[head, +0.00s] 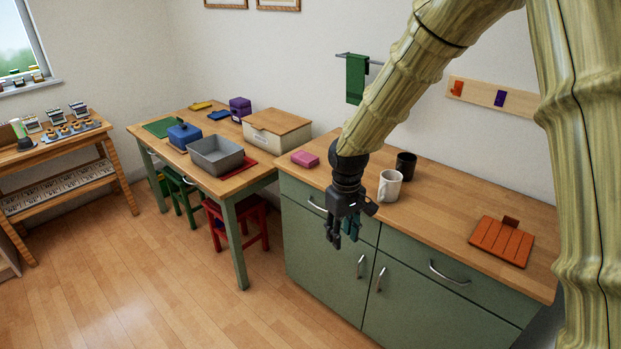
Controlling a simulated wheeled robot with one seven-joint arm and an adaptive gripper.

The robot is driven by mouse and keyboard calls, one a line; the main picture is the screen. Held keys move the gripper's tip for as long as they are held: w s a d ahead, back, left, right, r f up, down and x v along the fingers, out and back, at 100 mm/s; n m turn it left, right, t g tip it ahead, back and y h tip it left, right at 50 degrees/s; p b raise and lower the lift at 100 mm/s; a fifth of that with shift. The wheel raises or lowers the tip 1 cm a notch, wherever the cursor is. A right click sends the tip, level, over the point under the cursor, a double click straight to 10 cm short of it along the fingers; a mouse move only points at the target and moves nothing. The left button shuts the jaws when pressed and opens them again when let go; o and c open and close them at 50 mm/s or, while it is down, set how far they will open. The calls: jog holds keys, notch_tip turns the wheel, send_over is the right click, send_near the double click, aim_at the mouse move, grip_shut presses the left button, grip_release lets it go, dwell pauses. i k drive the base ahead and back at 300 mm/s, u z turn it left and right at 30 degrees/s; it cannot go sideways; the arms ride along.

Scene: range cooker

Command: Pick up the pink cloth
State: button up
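The pink cloth (305,158) looks like a small, flat folded block. It lies on the wooden top of the green cabinet, near the far left corner. My gripper (343,238) hangs pointing down in front of the cabinet's front edge, lower in the picture and to the right of the cloth. Its dark fingers look apart, with nothing clearly seen between them. It does not touch the cloth.
On the cabinet top (436,215) stand a white mug (389,185) and a black mug (406,165), close behind my wrist. An orange slatted board (501,242) lies farther right. A wooden-lidded box (277,134) and a grey bin (216,156) stand on the left table.

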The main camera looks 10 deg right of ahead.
aim_at(304, 158)
jog(key=z, duration=1)
jog(key=i, duration=1.2)
jog(key=u, duration=0.75)
jog(key=i, duration=0.9)
jog(key=u, duration=0.85)
